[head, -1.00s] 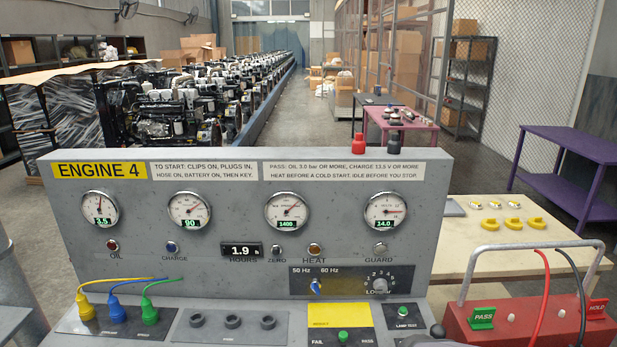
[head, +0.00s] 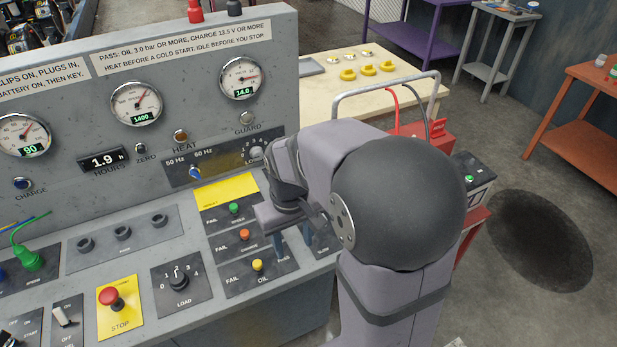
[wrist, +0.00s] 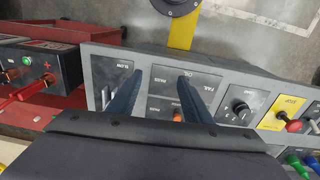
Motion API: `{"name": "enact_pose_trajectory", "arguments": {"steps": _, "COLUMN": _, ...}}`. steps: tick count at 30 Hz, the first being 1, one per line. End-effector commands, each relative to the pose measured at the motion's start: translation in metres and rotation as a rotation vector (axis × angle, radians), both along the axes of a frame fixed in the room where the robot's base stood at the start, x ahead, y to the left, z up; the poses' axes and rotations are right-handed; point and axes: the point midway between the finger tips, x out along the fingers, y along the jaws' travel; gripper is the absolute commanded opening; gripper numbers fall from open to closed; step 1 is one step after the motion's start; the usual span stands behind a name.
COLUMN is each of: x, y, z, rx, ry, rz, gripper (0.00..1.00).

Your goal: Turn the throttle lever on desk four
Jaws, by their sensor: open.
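The grey desk (head: 190,239), labelled Engine 4 in the earlier view, fills the left and middle of the head view. My gripper (head: 296,242) is over its right end, pointing down. In the wrist view my gripper (wrist: 160,76) is open, with two dark blue fingers apart and nothing seen between them but panel. A plate marked SLOW (wrist: 124,74) lies beside the left finger in the wrist view. Part of this plate (head: 322,249) shows behind my arm in the head view. I cannot make out the throttle lever; my gripper and arm hide that area.
A wooden table (head: 320,96) is behind.

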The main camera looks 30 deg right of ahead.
Motion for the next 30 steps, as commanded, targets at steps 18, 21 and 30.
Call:
{"name": "enact_pose_trajectory", "arguments": {"steps": 18, "x": 0.164, "y": -0.114, "z": 0.043, "rx": -0.053, "ry": -0.021, "rz": -0.068, "gripper": 0.45}}
{"name": "enact_pose_trajectory", "arguments": {"steps": 21, "x": 0.165, "y": -0.122, "z": 0.04, "rx": -0.023, "ry": 0.003, "rz": -0.14, "gripper": 0.45}}
{"name": "enact_pose_trajectory", "arguments": {"steps": 30, "x": 0.165, "y": -0.131, "z": 0.037, "rx": 0.013, "ry": 0.033, "rz": -0.221, "gripper": 0.45}}
